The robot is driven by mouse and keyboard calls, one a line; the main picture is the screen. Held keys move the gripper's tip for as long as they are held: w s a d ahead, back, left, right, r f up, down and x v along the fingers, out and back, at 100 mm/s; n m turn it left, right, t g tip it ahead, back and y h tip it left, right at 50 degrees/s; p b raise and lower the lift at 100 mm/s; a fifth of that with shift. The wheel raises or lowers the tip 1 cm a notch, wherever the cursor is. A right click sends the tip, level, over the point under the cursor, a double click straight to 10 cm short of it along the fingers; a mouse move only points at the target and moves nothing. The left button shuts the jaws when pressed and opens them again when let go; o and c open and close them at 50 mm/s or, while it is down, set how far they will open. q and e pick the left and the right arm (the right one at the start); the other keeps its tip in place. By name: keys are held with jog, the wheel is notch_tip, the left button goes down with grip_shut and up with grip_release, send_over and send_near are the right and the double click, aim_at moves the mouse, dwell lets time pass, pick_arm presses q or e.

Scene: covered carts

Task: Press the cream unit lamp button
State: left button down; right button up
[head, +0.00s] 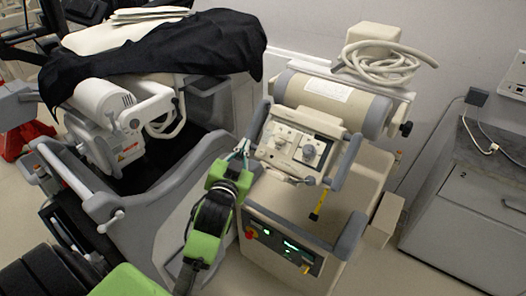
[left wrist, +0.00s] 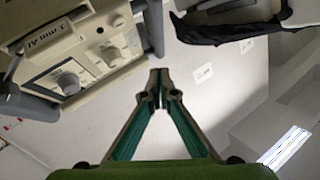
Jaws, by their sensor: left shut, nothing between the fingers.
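The cream unit (head: 285,200) stands right of centre in the head view, with a grey-cream tube head on top. Its control box (head: 298,143) has a pale panel with two round knobs and small controls. I cannot make out which control is the lamp button. The box also shows at the upper left of the left wrist view (left wrist: 50,58), with knobs and small buttons. My left gripper (head: 243,147) is at the box's left edge in the head view; its fingertips meet in the left wrist view (left wrist: 158,75), empty, to the right of the panel. My right gripper is out of view.
A grey cart (head: 165,195) with a black cover (head: 170,45) stands on the left. A coiled cream cable (head: 385,62) lies atop the cream unit. A lower panel (head: 283,246) has a red knob and green lights. A grey cabinet (head: 470,205) stands at right.

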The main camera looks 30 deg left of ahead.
aim_at(263, 152)
pick_arm(q)
jog(key=w+f+b, duration=0.6)
jog(key=shift+d+f+b, duration=0.1)
jog(key=shift+d+b, duration=0.15)
jog(key=shift+b, duration=0.1)
jog(key=shift+w, duration=0.15)
dwell(0.3)
jog(key=shift+f, duration=0.15)
dwell(1.0)
jog(key=shift+w, duration=0.15)
jog(key=shift+w+f, duration=0.15)
jog(key=shift+f, duration=0.05)
